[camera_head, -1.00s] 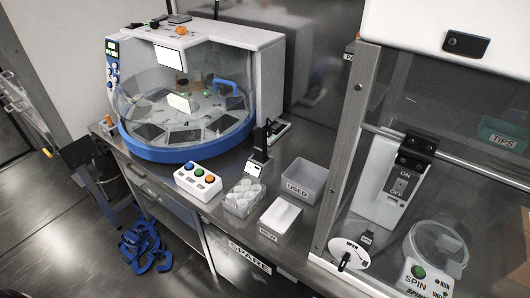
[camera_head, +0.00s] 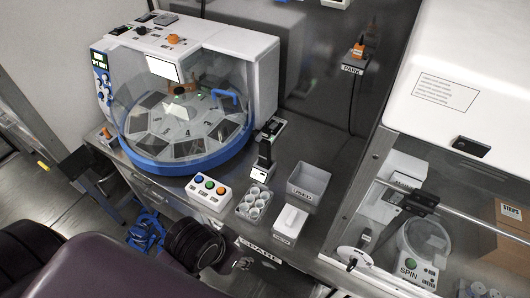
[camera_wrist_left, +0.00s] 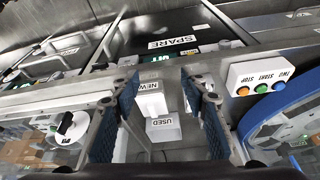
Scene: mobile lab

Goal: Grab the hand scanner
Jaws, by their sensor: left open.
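A black device with a white label, apparently the hand scanner (camera_head: 265,152), stands upright on the steel counter, just right of the round glass-covered machine in the head view. I cannot make it out in the left wrist view. My left arm comes in from the lower left of the head view, in front of the counter and apart from the device. In the left wrist view my left gripper (camera_wrist_left: 160,82) is open and empty, its blue-padded fingers spread. My right gripper is not in view.
The round machine (camera_head: 185,165) stands left of the device. In front are a button box (camera_head: 208,192), a cup tray (camera_head: 253,205), the USED bin (camera_head: 308,186) and the NEW box (camera_head: 289,222). A glass-fronted cabinet (camera_head: 440,85) stands right. An orange-topped item (camera_head: 358,50) hangs at PARK.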

